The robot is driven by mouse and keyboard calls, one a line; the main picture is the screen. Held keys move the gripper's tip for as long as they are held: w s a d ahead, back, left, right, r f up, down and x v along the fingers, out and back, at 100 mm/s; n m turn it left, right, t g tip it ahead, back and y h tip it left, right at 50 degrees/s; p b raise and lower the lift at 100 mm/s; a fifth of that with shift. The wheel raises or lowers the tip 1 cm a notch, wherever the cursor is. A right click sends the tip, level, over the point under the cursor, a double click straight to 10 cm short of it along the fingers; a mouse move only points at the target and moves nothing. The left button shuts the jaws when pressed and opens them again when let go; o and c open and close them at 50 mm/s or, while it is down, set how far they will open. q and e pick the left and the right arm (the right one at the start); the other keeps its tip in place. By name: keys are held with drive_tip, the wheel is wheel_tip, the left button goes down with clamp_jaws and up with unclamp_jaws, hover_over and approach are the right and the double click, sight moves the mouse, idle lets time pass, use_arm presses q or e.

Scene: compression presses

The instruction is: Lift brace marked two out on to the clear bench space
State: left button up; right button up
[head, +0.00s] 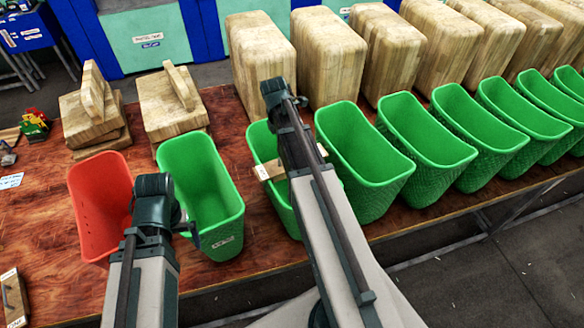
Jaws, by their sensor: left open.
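A pale wooden bar (268,170), which looks like a brace, lies across the mouth of a green bin (262,140). My right arm crosses in front and hides part of both. Its mark is too small to read, so I cannot tell if it is brace two. My left gripper (191,232) is open over the near side of the leftmost green bin (205,178), apart from the bar and to its left. My left arm hides much of this gripper. My right gripper does not show. The wooden bench (50,225) has bare space at its left.
A red bin (98,200) stands left of the green row. Several more green bins (365,160) run to the right. Large wooden blocks (262,60) and handled wooden pieces (170,103) stand behind. A small handled board (14,298) lies at the bench's near left.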

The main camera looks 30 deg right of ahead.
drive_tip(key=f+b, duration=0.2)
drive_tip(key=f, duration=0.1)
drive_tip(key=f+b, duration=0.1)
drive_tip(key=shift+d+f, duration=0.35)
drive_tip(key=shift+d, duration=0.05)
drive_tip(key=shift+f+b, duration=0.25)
drive_tip(key=shift+b, duration=0.25)
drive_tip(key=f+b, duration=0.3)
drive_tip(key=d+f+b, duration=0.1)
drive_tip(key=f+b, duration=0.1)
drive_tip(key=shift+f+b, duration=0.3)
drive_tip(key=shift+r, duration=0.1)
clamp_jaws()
